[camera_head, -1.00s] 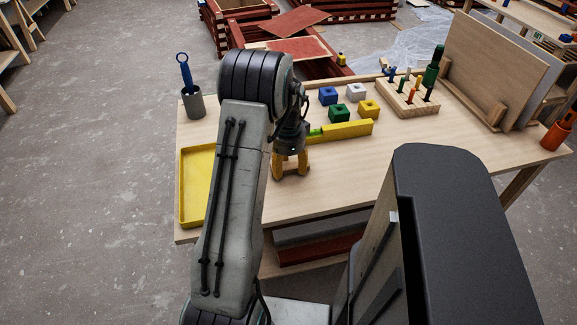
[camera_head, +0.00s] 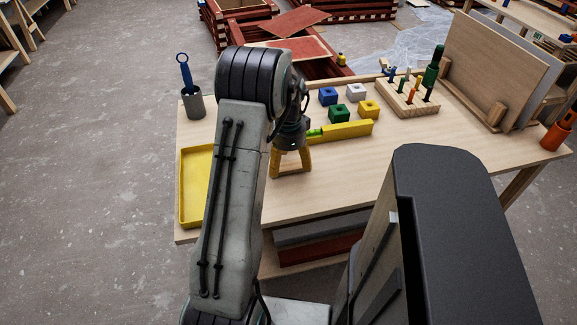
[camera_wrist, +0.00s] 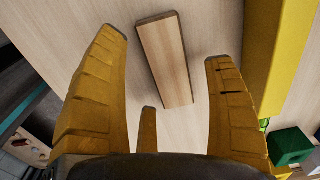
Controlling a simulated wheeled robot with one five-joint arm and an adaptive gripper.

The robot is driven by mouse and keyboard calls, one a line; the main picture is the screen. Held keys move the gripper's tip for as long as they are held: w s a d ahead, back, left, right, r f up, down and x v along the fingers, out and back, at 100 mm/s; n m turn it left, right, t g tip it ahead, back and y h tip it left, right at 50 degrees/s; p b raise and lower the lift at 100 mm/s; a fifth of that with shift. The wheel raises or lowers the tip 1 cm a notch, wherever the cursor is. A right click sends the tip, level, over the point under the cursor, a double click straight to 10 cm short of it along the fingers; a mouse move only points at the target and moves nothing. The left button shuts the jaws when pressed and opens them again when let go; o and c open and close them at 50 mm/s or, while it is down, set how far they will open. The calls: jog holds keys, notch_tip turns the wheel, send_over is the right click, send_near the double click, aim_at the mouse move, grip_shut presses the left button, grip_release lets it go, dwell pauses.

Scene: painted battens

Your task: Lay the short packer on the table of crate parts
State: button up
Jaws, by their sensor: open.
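The packer, a short plain wooden block (camera_wrist: 166,60), lies flat on the pale wooden table in the wrist view. My gripper (camera_wrist: 165,47) is open, with yellow fingers on both sides of the block and visible gaps between them and it. A third yellow finger shows low in that view, short of the block's near end. In the head view my gripper (camera_head: 291,174) points down at the table (camera_head: 360,185), near its front left. The block is hard to make out there between the fingers.
A yellow tray (camera_head: 190,215) lies left of my arm, with a grey cup (camera_head: 193,104) behind. A yellow bar (camera_head: 347,131) lies just right of my gripper. Beyond are coloured blocks (camera_head: 368,109) and a tool rack (camera_head: 408,100). The table's front right is clear.

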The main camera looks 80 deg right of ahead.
aim_at(288, 168)
notch_tip(288, 168, up, 10)
jog(key=shift+r, duration=0.2)
jog(key=w+a+r+n, duration=0.2)
jog(key=w+a+n, duration=0.2)
jog(key=w, duration=0.4)
jog(key=w+a+r+n, duration=0.2)
jog(key=w+a+n, duration=0.15)
jog(key=w, duration=0.45)
jog(key=w+a+r+n+t+h, duration=0.1)
jog(key=w+a+n, duration=0.3)
jog(key=a, duration=0.3)
jog(key=w+a+r+n, duration=0.2)
jog(key=w+a+n, duration=0.2)
jog(key=w+a, duration=0.15)
jog(key=s+a+f+n+t, duration=0.1)
jog(key=s+a+n, duration=0.1)
jog(key=a+n, duration=0.6)
jog(key=s+a+f+n+t+y, duration=0.1)
jog(key=s+a+n, duration=0.2)
jog(key=a+n, duration=0.5)
jog(key=shift+a, duration=4.8)
jog(key=shift+w, duration=0.1)
